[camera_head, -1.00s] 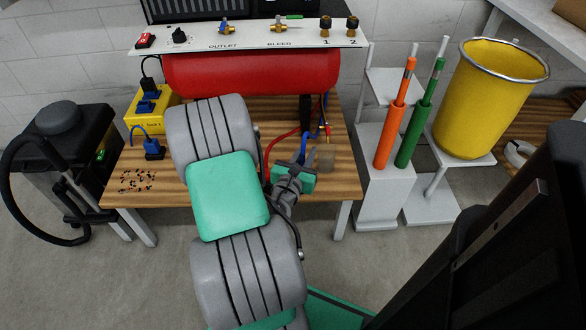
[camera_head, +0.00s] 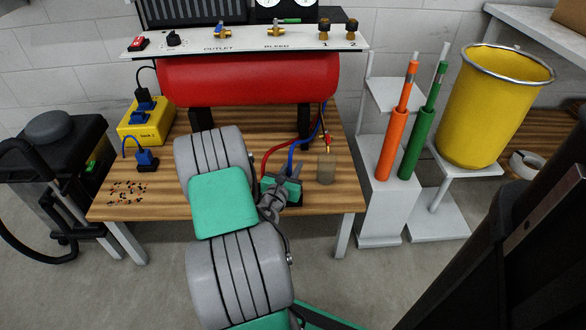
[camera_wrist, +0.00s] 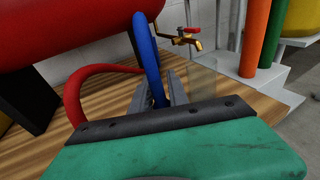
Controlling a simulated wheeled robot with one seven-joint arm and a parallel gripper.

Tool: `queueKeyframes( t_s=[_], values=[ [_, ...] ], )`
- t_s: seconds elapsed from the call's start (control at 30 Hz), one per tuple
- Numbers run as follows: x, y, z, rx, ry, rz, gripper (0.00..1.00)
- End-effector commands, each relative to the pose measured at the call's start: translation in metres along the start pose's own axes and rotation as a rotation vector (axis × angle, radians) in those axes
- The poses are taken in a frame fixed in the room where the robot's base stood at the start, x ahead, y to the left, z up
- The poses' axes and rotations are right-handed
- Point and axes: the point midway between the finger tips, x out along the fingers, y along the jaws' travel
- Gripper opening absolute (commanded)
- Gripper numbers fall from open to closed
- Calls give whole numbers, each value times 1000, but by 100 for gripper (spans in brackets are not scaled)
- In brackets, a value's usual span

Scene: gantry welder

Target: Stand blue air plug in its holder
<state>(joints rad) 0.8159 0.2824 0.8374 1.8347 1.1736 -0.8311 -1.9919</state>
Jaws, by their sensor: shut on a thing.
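My gripper (camera_head: 289,172) is over the right part of the wooden table, its fingers around the end of a blue air hose (camera_wrist: 149,60). In the wrist view the hose arches up from between the grey fingers (camera_wrist: 162,90). The plug on its end is hidden by the fingers and the green gripper body. A small brownish, see-through-looking block (camera_head: 326,168), which appears to be the holder, stands on the table just right of my gripper. It also shows in the wrist view (camera_wrist: 203,82), right of the fingers and apart from them.
A red tank (camera_head: 245,78) stands behind, with a red hose (camera_wrist: 75,95) left of my gripper. A small brass tap with a red handle (camera_wrist: 186,38) hangs behind the block. Orange (camera_head: 391,145) and green (camera_head: 415,145) tubes stand right of the table (camera_head: 220,208). Bare wood lies around the block.

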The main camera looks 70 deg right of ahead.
Motion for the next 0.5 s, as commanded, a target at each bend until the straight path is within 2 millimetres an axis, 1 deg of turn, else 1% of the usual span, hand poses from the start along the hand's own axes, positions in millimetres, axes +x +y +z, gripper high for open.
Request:
queueKeyframes(
  t_s=[0.3, 0.4, 0.43, 0.5],
  values=[
    [1, 0, -11, 1, 0, 1, 0],
    [1, 0, -11, 1, 0, 1, 0],
    [1, 0, -11, 1, 0, 1, 21],
    [1, 0, -11, 1, 0, 0, 27]
  ],
)
